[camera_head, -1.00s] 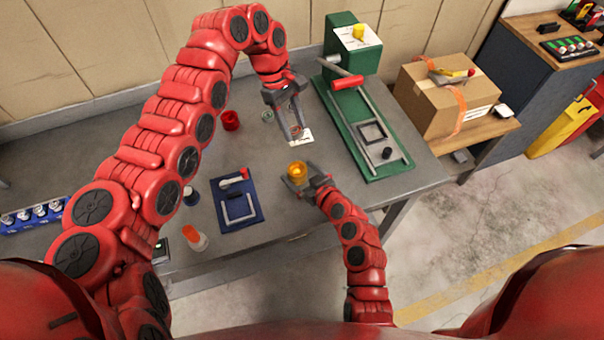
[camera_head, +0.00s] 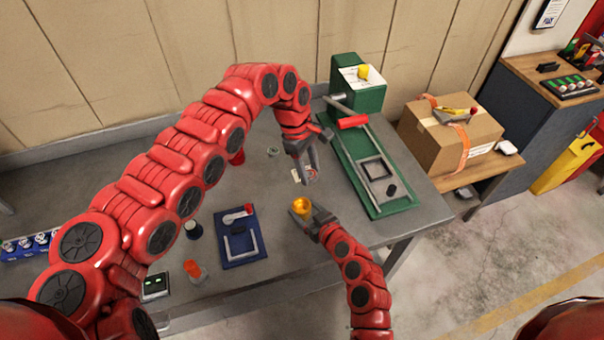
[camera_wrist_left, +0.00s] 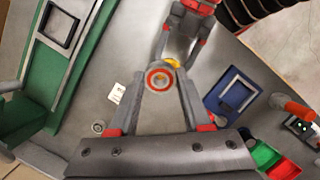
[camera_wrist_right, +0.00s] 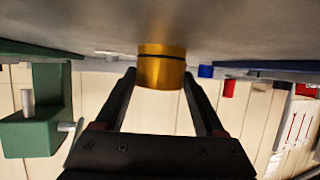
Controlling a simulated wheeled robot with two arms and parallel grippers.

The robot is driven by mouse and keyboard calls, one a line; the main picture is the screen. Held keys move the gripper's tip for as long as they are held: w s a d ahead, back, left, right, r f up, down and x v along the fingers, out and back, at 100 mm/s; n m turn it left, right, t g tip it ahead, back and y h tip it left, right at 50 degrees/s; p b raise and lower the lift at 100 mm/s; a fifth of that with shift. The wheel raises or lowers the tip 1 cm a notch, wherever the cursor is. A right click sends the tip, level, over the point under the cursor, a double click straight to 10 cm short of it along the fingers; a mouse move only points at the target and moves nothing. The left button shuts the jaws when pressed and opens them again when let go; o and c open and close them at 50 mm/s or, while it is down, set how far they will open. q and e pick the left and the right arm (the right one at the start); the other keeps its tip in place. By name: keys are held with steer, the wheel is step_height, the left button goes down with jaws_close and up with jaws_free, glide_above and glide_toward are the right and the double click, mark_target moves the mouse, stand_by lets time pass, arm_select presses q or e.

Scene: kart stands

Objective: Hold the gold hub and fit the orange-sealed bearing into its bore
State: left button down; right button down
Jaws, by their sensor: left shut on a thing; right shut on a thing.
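The gold hub (camera_head: 301,205) is held by my right gripper (camera_head: 306,214), above the table near its front edge; it also shows in the right wrist view (camera_wrist_right: 161,70) as a gold cylinder with a dark band, between the two fingers. The orange-sealed bearing (camera_wrist_left: 160,79) is a ring with an orange face between the fingertips of my left gripper (camera_head: 308,178). My left gripper is shut on it, a little behind and above the hub in the head view. In the left wrist view a sliver of the hub (camera_wrist_left: 173,63) shows behind the bearing. The bearing and hub look apart.
A green press (camera_head: 358,150) stands at the right of the table. A blue fixture board (camera_head: 240,247) lies left of the hub. A white card (camera_head: 295,175) lies behind it. An orange-topped bottle (camera_head: 194,271) stands at the front left. A cardboard box (camera_head: 450,140) sits on a side bench.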

mark_target(302, 206)
arm_select(q)
steer(key=f+n, duration=0.1)
steer(key=f, duration=0.2)
steer(key=f+n+t+y, duration=0.1)
steer(key=f+n, duration=0.1)
steer(key=f, duration=0.1)
steer(key=a+f+n+y, duration=0.1)
steer(key=f+n, duration=0.1)
steer(key=shift+s+f+t, duration=0.3)
steer(key=shift+s+f, duration=0.1)
steer(key=shift+w+a+f+n+y, duration=0.1)
steer(key=shift+a+f+n+y, duration=0.2)
steer(key=shift+n, duration=0.1)
steer(key=shift+f, duration=1.65)
steer(key=shift+r, duration=0.3)
steer(key=shift+c, duration=1.4)
jaws_free()
